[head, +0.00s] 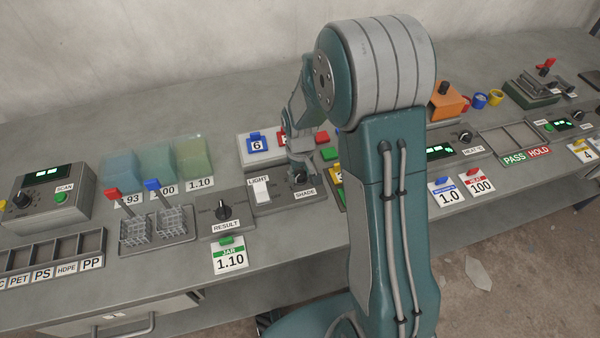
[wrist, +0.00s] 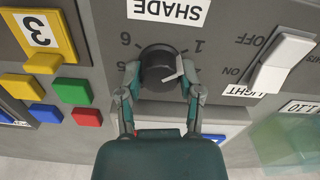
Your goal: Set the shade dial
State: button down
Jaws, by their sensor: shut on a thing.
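The shade dial (wrist: 160,68) is a round black knob with a pale pointer mark, on a grey panel beside the SHADE label (wrist: 168,10). In the wrist view the numbers 1 and 6 show on the panel around it. My gripper (wrist: 160,85) has its two fingers on opposite sides of the knob, shut on it. In the head view my gripper (head: 300,172) reaches down onto the panel above the SHADE label, and the knob is mostly hidden by it. The pointer sits on the knob's right side in the wrist view, near the 1.
A white LIGHT rocker switch (wrist: 282,62) stands close beside the dial. A yellow card holder marked 3 (wrist: 42,35) and several coloured blocks lie on the other side. The RESULT knob (head: 223,211) and two wire baskets (head: 157,229) stand left of the panel in the head view.

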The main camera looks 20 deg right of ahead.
aim_at(299, 172)
dwell(0.3)
jog(key=shift+c, duration=1.3)
grip_release()
jog(key=shift+w, duration=0.1)
notch_tip(299, 172, up, 12)
jog(key=shift+a+f, duration=0.1)
